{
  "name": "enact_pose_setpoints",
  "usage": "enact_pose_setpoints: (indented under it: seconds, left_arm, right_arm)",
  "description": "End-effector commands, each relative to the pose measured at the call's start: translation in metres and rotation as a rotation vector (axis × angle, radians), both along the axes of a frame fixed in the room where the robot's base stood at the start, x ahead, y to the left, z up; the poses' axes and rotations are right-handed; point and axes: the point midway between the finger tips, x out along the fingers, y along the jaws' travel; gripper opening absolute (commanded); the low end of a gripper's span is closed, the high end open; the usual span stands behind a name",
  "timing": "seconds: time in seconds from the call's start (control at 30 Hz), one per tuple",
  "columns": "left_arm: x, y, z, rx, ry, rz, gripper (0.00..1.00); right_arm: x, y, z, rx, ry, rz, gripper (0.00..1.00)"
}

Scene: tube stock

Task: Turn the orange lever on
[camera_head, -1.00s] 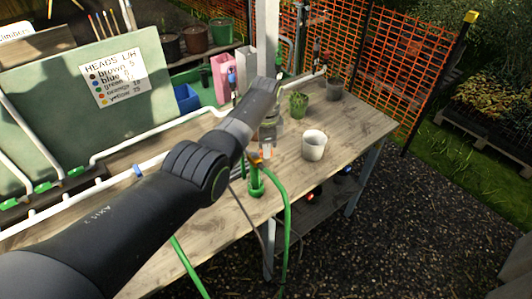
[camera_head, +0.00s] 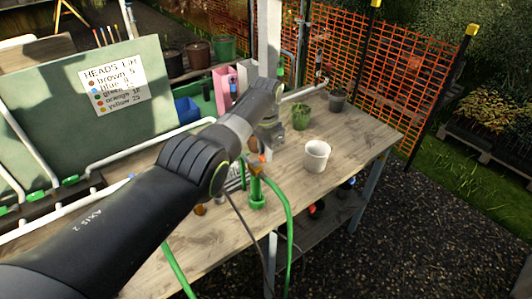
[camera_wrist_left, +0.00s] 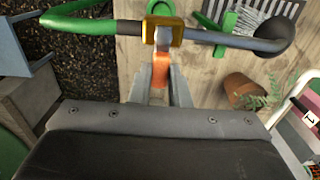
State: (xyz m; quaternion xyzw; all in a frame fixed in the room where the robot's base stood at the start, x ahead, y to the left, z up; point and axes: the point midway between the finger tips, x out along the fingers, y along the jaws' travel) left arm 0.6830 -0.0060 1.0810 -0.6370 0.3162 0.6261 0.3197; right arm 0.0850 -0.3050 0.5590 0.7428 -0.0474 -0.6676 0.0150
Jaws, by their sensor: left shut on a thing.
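The orange lever (camera_wrist_left: 161,71) sits between my left gripper's two fingers (camera_wrist_left: 160,84) in the left wrist view. The fingers are shut on it. The lever joins a brass valve body (camera_wrist_left: 177,31) and points across the line of the hose and grey pipe. In the head view the valve (camera_head: 254,170) stands above a green upright on the bench, with my left gripper (camera_head: 264,150) just above and behind it. My forearm and wrist hide part of the bench there. My right gripper is not in view.
A green hose (camera_head: 288,215) loops down past the bench's front edge. A white cup (camera_head: 317,156) and a green pot (camera_head: 301,117) stand right of the valve on the wooden bench (camera_head: 362,130). A terracotta pot (camera_wrist_left: 246,90) lies close to the gripper in the wrist view.

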Motion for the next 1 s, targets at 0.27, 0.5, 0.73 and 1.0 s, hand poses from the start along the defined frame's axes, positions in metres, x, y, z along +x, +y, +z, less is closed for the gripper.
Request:
enact_pose_setpoints:
  seconds: [0.27,0.5,0.73,1.0]
  left_arm:
    - [-0.0001,0.0004,-0.0006,0.0,0.001,0.007,0.0]
    - [-0.0001,0.0004,-0.0006,0.0,0.001,0.006,0.26]
    - [0.0,0.0003,-0.0003,0.001,0.001,0.006,0.38]
    - [0.0007,0.0,0.0073,-0.001,-0.002,0.005,0.38]
  right_arm:
    - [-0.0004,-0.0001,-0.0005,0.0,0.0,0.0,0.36]
    - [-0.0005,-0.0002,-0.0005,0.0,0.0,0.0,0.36]
    - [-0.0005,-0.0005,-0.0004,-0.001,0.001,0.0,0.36]
    - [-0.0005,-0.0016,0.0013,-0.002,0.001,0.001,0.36]
